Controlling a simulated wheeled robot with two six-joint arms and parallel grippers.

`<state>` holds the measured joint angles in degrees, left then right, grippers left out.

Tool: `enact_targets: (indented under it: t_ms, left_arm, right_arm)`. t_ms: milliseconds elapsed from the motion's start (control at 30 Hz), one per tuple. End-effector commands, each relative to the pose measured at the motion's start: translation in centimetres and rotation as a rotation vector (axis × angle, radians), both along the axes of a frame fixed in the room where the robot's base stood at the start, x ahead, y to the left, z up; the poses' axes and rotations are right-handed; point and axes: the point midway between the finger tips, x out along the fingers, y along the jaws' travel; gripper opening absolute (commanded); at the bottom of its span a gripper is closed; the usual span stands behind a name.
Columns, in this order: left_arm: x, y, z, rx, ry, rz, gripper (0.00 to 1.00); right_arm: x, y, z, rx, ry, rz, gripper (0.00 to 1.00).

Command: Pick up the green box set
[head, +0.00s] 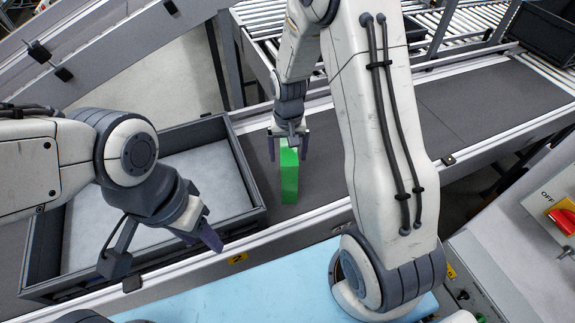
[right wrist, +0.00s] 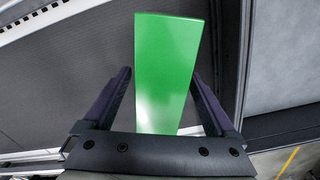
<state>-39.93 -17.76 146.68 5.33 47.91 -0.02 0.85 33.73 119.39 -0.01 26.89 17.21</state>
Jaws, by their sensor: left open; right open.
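The green box (head: 289,176) stands upright on the dark conveyor belt, just right of the grey tray. My right gripper (head: 289,150) is over the top of the box, open, with one finger on each side. In the right wrist view the green box (right wrist: 165,75) lies between the two fingers of the right gripper (right wrist: 160,92), with a visible gap on both sides. My left gripper (head: 207,232) is over the tray's front right edge, empty and open, apart from the box.
A grey tray (head: 247,165) with dark walls and a pale floor sits on the belt (head: 470,105) at left. The belt is clear to the right. A light blue surface (head: 255,290) lies in front. A control panel with a red switch (head: 565,218) is at right.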

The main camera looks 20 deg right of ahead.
Motion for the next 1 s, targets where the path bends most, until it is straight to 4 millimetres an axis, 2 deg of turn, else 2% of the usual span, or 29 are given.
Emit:
enact_targets:
  t_ms: [200,233,367,400,467,833,1000]
  left_arm:
    - [0.0,0.0,0.0,0.0,0.0,0.0,0.5]
    - [0.0,0.0,0.0,0.0,0.0,0.0,0.5]
    - [0.0,0.0,0.0,0.0,0.0,0.0,0.5]
    - [0.0,0.0,0.0,0.0,0.0,0.0,0.5]
    - [0.0,0.0,0.0,0.0,0.0,0.0,0.5]
    - [0.0,0.0,0.0,0.0,0.0,0.0,0.5]
    - [0.0,0.0,-0.2,0.0,0.0,0.0,0.5]
  right_arm:
    - [0.0,0.0,-0.2,0.0,0.0,0.0,0.91]
    - [0.0,0.0,-0.2,0.0,0.0,0.0,0.87]
    - [0.0,0.0,-0.2,0.0,0.0,0.0,0.38]
    - [0.0,0.0,-0.2,0.0,0.0,0.0,0.22]
    - [0.0,0.0,-0.2,0.0,0.0,0.0,0.0]
    - [0.1,0.0,0.0,0.0,-0.002,0.0,0.0]
    - [0.1,0.0,0.9,-0.001,-0.005,0.0,0.0]
